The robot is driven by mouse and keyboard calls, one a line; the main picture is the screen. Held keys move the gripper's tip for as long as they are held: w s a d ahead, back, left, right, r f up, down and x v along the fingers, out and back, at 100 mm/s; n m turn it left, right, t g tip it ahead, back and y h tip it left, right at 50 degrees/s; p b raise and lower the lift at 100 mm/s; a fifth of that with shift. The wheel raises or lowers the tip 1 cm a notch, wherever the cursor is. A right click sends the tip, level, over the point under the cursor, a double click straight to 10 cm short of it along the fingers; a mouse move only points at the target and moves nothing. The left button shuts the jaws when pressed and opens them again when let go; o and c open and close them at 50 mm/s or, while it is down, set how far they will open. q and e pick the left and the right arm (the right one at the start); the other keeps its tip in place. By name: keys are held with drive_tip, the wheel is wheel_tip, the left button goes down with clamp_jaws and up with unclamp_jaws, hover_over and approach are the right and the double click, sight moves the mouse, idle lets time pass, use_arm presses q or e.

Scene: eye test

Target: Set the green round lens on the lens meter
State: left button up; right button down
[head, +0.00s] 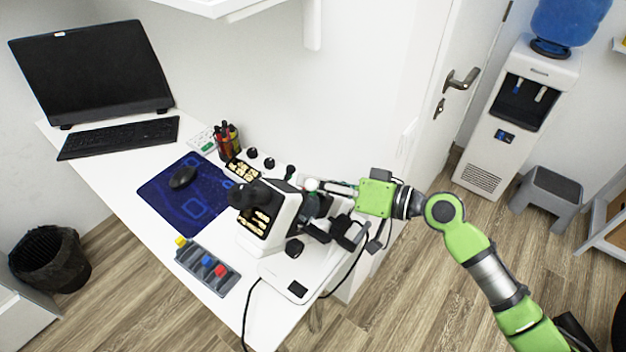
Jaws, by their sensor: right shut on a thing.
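The lens meter (262,222) is a white and black device on a white base, standing upright on the desk. My right gripper (316,224) reaches in from the right and is close beside the lens meter's right side. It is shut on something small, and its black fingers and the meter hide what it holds. I cannot make out the green round lens anywhere. A grey rack (194,253) on the desk holds small yellow, blue and red pieces, with no green one showing. Whether the gripper touches the meter I cannot tell. My left gripper is not in view.
The white desk (140,165) also holds a monitor (92,72), a keyboard (118,137), a blue mouse mat (190,207) and a pen holder (228,143). Black cables hang at the desk's front edge. A water cooler (490,160) and a grey stool (547,195) stand at the right.

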drive_tip(key=shift+f, duration=0.2)
drive_tip(key=c, duration=2)
unclamp_jaws()
drive_tip(key=shift+s, duration=0.15)
drive_tip(key=shift+c, duration=0.2)
